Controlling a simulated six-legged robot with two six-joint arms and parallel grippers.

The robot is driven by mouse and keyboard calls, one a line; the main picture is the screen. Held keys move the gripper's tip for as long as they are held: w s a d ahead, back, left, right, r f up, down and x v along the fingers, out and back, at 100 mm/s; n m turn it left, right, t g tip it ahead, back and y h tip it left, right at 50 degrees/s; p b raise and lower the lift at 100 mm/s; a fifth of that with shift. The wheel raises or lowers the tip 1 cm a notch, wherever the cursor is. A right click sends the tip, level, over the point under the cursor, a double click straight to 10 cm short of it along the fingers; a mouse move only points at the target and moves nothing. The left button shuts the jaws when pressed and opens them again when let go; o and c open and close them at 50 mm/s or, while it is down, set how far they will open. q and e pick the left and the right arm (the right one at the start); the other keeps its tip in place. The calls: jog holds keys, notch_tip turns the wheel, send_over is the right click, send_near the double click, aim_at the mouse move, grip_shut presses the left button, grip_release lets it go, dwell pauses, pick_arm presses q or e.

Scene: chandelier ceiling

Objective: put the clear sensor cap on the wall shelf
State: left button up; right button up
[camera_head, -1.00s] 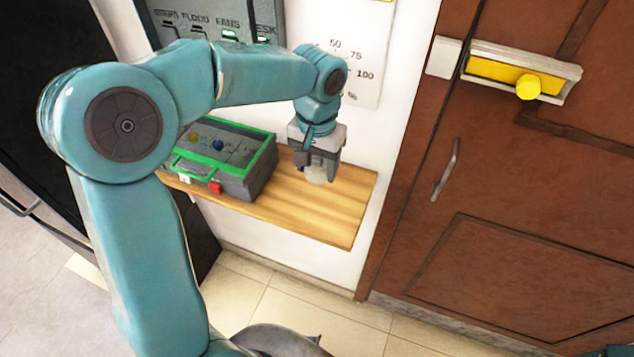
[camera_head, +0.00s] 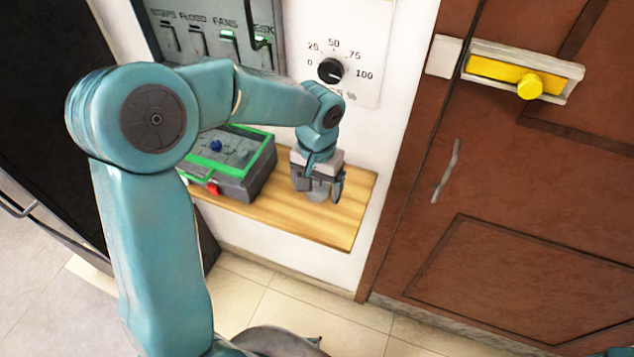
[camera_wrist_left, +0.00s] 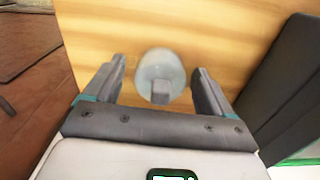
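The clear sensor cap (camera_head: 317,195) is a small, pale translucent piece on the wooden wall shelf (camera_head: 270,217), near its right end. In the left wrist view the cap (camera_wrist_left: 160,66) looks round, with a small grey block at its near side. My left gripper (camera_head: 319,196) is low over the shelf, pointing down, with its fingers spread on either side of the cap. The left wrist view shows gaps between the fingers (camera_wrist_left: 160,82) and the cap. The cap's underside is hidden. My right gripper is not in view.
A grey box with a green-edged top (camera_head: 235,160) stands on the shelf, left of the gripper. A switch panel (camera_head: 215,40) and a dial (camera_head: 331,70) are on the wall above. A brown door (camera_head: 530,180) with a yellow bolt (camera_head: 530,86) is at the right.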

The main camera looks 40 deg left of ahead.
pick_arm(q)
jog(key=shift+s+r+p, duration=0.1)
jog(key=shift+r+p, duration=0.25)
jog(key=shift+r, duration=0.1)
notch_tip(320, 180, up, 12)
jog(key=shift+f, duration=0.15)
jog(key=shift+s+f, duration=0.1)
dwell(0.5)
